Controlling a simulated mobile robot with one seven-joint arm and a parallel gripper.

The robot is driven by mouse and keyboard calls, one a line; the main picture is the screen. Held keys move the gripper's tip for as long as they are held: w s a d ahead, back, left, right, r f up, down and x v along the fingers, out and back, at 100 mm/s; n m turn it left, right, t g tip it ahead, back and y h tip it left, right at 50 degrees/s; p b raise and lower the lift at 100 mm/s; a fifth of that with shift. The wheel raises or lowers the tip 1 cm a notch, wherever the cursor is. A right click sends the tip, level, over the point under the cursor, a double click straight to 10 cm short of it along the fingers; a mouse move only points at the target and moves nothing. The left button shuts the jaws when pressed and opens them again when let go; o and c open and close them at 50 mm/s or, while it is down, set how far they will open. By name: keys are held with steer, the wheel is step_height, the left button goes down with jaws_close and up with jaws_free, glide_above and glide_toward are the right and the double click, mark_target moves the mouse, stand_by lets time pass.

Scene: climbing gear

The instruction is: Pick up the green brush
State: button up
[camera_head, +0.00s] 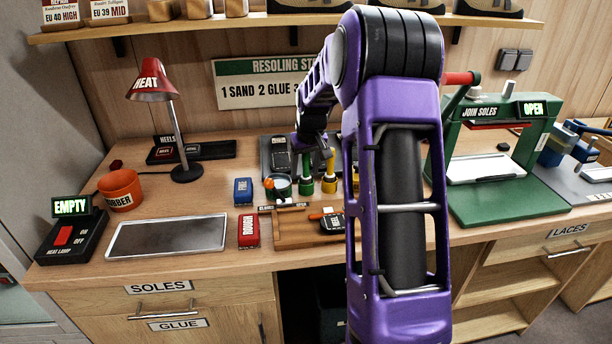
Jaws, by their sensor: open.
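The green brush (306,165) stands upright in a green holder on the workbench, just left of a yellow brush (329,166) in a yellow holder. My gripper (310,145) is small and dark in the head view. It points down, open, at the top of the green brush. Whether its fingers stand around the handle or just above or behind it, I cannot tell. My purple arm hides the bench to the right of the brushes.
A glue pot (278,187) stands left of the brushes. A red block (249,230), a blue block (243,191) and a wooden tray (292,241) lie nearby. A red lamp (154,82) stands farther left, and a green press (497,150) at right. A metal plate (168,236) lies bare at front left.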

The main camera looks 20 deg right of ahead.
steer(key=shift+f, duration=0.1)
jaws_close()
stand_by(0.4)
step_height(320, 180, up, 10)
steer(key=shift+p, duration=0.6)
